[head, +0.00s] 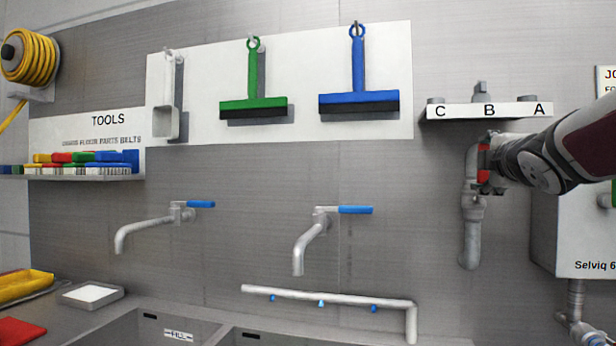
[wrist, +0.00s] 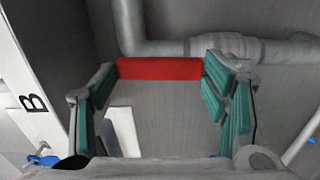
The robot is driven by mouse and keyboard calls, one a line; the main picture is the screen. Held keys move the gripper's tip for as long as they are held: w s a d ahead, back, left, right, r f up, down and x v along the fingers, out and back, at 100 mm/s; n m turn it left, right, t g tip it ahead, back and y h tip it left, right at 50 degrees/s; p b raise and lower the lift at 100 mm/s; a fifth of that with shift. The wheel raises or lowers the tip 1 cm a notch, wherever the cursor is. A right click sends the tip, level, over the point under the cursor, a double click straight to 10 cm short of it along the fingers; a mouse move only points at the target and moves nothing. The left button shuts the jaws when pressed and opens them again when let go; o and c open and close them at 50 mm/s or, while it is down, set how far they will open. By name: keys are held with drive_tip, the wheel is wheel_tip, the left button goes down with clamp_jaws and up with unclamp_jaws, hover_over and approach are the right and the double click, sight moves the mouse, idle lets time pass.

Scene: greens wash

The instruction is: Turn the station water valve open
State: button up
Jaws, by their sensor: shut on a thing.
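The water valve sits on a grey pipe (head: 470,225) on the wall at the right in the head view. The pipe also shows along the top of the wrist view (wrist: 160,47). The valve's red handle (wrist: 160,69) lies between the teal-padded fingers of my gripper (wrist: 160,75), one finger at each end. In the wrist view the handle runs roughly along the line of the pipe. In the head view my gripper (head: 494,166) comes in from the right, shut on the red handle (head: 484,158), and partly hides the valve.
A white shelf marked C, B, A (head: 487,112) juts out just above my gripper. A grey box (head: 585,235) is on the wall below my arm. Two taps with blue levers (head: 355,210) and a horizontal pipe (head: 330,297) are to the left, above the sink (head: 165,328).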

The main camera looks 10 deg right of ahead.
drive_tip(key=shift+w+a+r+n, duration=0.2)
drive_tip(key=shift+a+n, duration=0.1)
drive_tip(key=shift+n, duration=0.1)
drive_tip(key=o, duration=1.7)
drive_tip(key=shift+f, duration=0.1)
drive_tip(key=shift+d+f, duration=0.1)
drive_tip(key=v, duration=1.2)
